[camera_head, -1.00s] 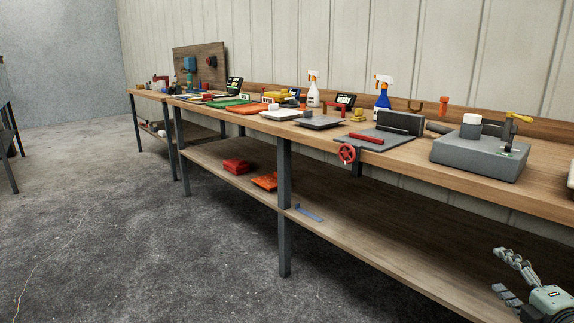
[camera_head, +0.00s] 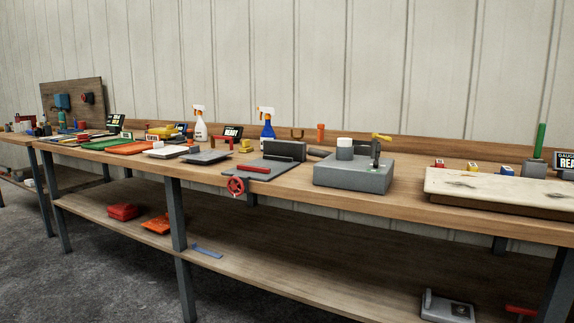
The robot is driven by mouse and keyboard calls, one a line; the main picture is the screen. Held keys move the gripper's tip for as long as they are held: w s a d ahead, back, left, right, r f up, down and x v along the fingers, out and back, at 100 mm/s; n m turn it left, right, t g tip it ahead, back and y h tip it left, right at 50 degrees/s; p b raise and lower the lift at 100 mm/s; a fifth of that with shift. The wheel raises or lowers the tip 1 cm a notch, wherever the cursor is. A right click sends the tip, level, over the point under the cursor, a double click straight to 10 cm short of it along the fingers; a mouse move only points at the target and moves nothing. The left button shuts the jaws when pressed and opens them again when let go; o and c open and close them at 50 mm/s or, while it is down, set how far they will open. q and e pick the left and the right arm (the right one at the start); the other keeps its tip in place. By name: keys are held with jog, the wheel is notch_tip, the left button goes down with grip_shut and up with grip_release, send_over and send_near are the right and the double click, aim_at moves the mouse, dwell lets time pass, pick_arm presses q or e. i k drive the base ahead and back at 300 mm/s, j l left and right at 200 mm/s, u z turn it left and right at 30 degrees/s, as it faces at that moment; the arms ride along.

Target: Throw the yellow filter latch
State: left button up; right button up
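A grey box (camera_head: 353,176) stands on the workbench right of centre, with a white round cap (camera_head: 345,142) on top. A yellow lever handle (camera_head: 381,137) sits at the top of a dark upright post (camera_head: 375,154) on the right part of this box; it looks like the yellow latch. The handle lies roughly level, and its exact setting is too small to tell. Neither of my grippers is in view.
Left of the box are a grey vise-like plate (camera_head: 258,173) with a red handwheel (camera_head: 236,185) and spray bottles (camera_head: 266,128). A pale slab (camera_head: 500,187) lies to the right. The lower shelf (camera_head: 300,268) holds a grey item (camera_head: 447,307). The floor at left is clear.

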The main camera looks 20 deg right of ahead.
aim_at(389, 139)
jog(key=z, duration=1.2)
jog(key=i+j, duration=0.1)
jog(key=j, duration=0.35)
jog(key=i+j, duration=0.15)
jog(key=j, duration=0.3)
jog(key=i+j, duration=0.1)
jog(key=j, duration=0.3)
jog(key=u, duration=0.05)
